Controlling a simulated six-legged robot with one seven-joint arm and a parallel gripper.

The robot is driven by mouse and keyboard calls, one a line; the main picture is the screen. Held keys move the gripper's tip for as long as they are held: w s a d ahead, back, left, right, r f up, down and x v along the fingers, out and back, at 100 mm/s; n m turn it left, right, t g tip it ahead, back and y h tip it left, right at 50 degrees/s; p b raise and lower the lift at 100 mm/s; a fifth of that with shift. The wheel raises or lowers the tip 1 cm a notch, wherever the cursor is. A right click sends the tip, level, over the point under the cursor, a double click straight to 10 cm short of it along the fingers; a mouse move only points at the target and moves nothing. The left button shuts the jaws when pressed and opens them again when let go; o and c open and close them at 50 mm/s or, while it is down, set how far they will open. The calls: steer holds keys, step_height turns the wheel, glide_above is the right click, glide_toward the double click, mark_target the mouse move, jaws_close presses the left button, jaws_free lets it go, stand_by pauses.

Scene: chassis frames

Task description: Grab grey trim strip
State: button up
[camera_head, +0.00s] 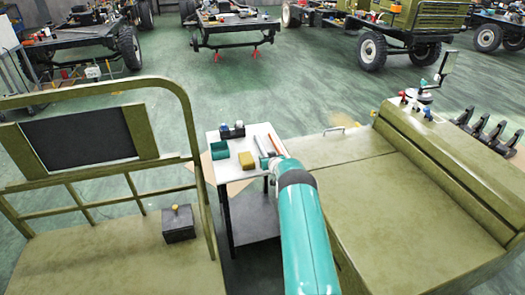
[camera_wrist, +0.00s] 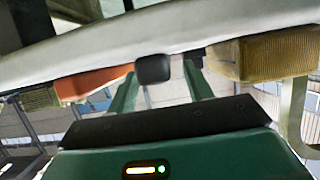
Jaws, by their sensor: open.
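The grey trim strip (camera_head: 262,143) appears to lie on the white-topped stand (camera_head: 226,181), between a yellow block (camera_head: 247,160) and a thin orange-red strip (camera_head: 271,143). In the wrist view a dark grey rounded end (camera_wrist: 153,69), which seems to be the strip seen end-on, sits between my two fingers. My gripper (camera_wrist: 160,72) is open, with one finger on each side of that end, apart from it as far as I can tell. In the head view my gripper (camera_head: 270,161) is at the stand's right edge, partly hidden by my arm.
A teal box (camera_head: 219,150) and dark bottles (camera_head: 232,130) stand on the same top. An olive vehicle body (camera_head: 350,165) is close on the right. An olive frame (camera_head: 190,120) is on the left. Several chassis (camera_head: 232,28) stand behind, across open green floor.

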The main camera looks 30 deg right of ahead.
steer(key=shift+x, duration=1.05)
jaws_close()
steer(key=shift+r, duration=0.15)
